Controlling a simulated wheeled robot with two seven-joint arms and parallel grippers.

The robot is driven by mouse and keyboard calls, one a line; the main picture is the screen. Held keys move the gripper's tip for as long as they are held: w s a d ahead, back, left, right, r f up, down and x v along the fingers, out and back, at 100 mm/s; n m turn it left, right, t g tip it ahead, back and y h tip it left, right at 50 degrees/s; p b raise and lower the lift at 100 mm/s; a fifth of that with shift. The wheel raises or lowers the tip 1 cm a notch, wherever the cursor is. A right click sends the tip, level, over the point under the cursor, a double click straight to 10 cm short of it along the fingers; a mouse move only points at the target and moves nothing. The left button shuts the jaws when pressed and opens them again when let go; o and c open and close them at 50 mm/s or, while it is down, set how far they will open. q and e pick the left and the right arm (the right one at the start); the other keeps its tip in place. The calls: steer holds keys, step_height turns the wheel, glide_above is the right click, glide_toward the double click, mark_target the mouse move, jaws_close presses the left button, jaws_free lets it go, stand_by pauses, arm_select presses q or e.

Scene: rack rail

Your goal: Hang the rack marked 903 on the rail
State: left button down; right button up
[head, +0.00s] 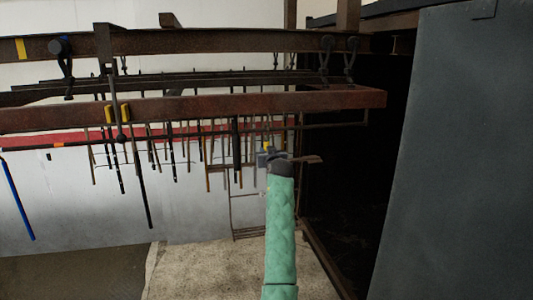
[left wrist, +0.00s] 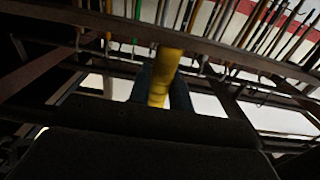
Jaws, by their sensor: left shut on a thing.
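My left gripper (head: 268,157) is in the middle of the head view, at the end of my green-covered arm, just below the red-brown rail (head: 190,108). It is shut on a small yellow part, which shows between the dark fingers in the left wrist view (left wrist: 163,78). A thin brown wire rack (head: 247,234) hangs below and left of the gripper; the yellow part seems to belong to it. I cannot read any number on it. The gripper hides where rack and yellow part meet. My right gripper is not in view.
More dark beams with black clamps (head: 325,55) run above and behind. Many thin rods (head: 147,190) hang at the left, and a blue rod (head: 18,202) hangs at far left. A large grey panel (head: 460,160) closes off the right side. The floor below is clear.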

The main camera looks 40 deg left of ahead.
arm_select(q)
steer(key=shift+f, duration=0.25)
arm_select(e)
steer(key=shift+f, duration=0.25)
arm_select(q)
steer(key=c, duration=1.2)
jaws_free()
steer(key=shift+f, duration=0.1)
steer(key=shift+b+v, duration=2)
steer(key=shift+v, duration=1.95)
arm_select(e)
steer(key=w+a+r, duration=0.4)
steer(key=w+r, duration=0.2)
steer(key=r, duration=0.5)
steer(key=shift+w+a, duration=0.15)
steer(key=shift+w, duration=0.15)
